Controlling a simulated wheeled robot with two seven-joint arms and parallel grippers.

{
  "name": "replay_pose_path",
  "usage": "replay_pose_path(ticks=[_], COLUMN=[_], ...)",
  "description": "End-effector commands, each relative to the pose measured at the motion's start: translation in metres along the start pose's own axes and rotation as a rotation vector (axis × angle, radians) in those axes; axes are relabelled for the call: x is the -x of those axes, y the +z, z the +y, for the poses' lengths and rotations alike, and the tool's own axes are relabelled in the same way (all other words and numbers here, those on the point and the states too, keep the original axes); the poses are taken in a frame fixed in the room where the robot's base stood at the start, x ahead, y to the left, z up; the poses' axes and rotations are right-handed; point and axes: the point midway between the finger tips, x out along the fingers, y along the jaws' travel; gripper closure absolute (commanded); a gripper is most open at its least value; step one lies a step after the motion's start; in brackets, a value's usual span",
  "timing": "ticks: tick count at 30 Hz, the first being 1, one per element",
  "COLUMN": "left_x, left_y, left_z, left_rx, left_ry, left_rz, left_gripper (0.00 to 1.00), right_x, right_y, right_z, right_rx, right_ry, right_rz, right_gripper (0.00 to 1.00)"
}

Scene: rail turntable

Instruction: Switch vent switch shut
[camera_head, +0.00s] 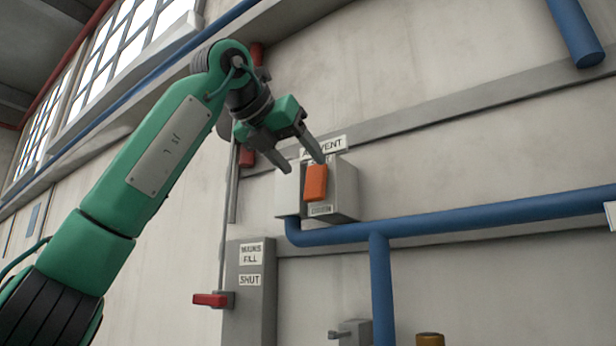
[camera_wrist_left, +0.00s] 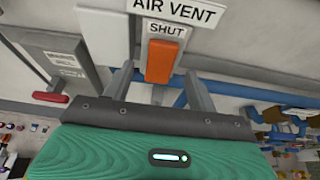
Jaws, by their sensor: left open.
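The vent switch is an orange lever (camera_head: 316,183) on a grey box (camera_head: 346,190) fixed to the wall, under a sign ending in "VENT". In the left wrist view the orange lever (camera_wrist_left: 160,62) stands below a "SHUT" label (camera_wrist_left: 165,30) and the "AIR VENT" sign (camera_wrist_left: 178,11). My left gripper (camera_head: 304,166) is open, with its fingertips at the box near the lever. In the left wrist view the lever shows between the two fingers of the gripper (camera_wrist_left: 158,78). Whether either finger touches it I cannot tell. My right gripper is not in view.
A blue pipe (camera_head: 460,220) runs right from under the box, with a branch going down. A grey panel (camera_head: 250,300) marked "FILL" and "SHUT" with a red handle (camera_head: 210,299) is at lower left.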

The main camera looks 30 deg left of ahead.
Motion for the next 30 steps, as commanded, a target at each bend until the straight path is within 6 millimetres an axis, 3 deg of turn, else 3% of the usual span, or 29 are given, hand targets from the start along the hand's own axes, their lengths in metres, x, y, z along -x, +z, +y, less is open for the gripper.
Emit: replay_pose_path(ticks=[6, 12, 18, 30], left_x=[0.052, 0.084, 0.095, 0.095], left_y=[-0.002, -0.001, 0.000, 0.000], left_z=[-0.001, -0.001, 0.000, 0.000], left_rx=[0.001, 0.000, 0.001, 0.001], left_ry=[-0.002, -0.001, -0.001, -0.001], left_rz=[-0.004, -0.003, -0.001, -0.001], left_gripper=[0.42, 0.42, 0.42, 0.42], right_x=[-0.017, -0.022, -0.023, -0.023], right_y=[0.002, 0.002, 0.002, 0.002], right_z=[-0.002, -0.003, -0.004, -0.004], right_rx=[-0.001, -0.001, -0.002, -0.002], right_ry=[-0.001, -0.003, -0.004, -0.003], right_rz=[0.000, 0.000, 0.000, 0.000], right_gripper=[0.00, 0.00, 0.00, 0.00])
